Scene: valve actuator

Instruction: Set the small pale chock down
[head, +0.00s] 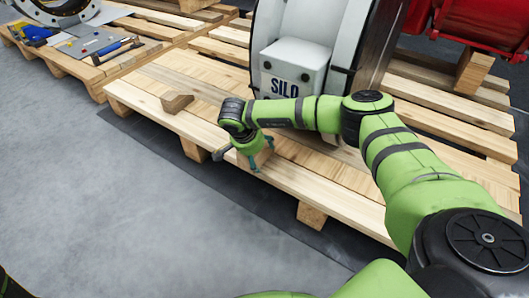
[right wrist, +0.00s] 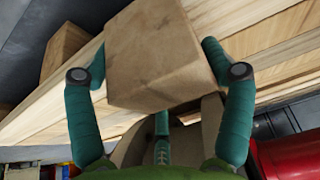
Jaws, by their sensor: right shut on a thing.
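The small pale chock (right wrist: 155,55) is a wooden block between the two teal fingers of my right gripper (right wrist: 158,74). In the head view the right gripper (head: 238,156) is low over the front edge of the middle pallet, shut on the chock (head: 262,157), which is partly hidden by the gripper. I cannot tell whether the chock touches the pallet boards. My left gripper is not in view.
A second wooden chock (head: 177,103) lies on the wooden pallet (head: 150,79), left of my gripper. A white housing marked SILO (head: 294,68) stands behind my arm. Tools (head: 107,50) lie on the left pallet. Grey floor (head: 120,220) is clear in front.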

